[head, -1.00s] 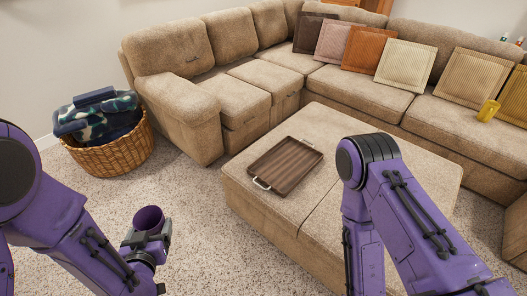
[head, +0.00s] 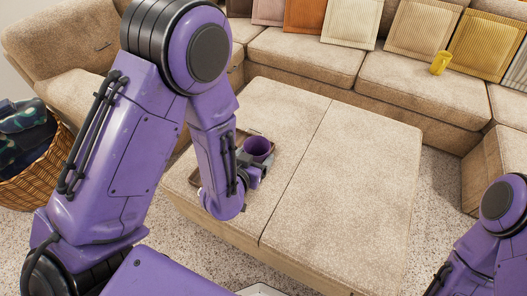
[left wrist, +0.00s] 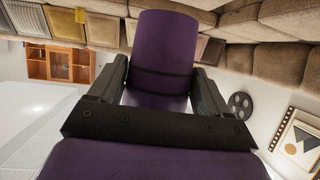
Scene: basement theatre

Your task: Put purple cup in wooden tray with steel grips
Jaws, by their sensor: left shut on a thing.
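The purple cup (head: 258,147) is upright in my left gripper (head: 250,165), whose two fingers close on its sides. The left wrist view also shows the cup (left wrist: 163,55) between the dark fingers. In the head view the cup appears over the right part of the wooden tray (head: 195,178) on the ottoman; I cannot tell whether it touches the tray. My left arm hides most of the tray, and its steel grips are not visible. My right arm shows at the lower right, but its gripper is out of view.
The beige ottoman (head: 350,150) is clear to the right of the tray. A sectional sofa (head: 300,55) with several cushions and a yellow cup (head: 440,63) stands behind. A wicker basket (head: 40,180) with folded cloths is at the left.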

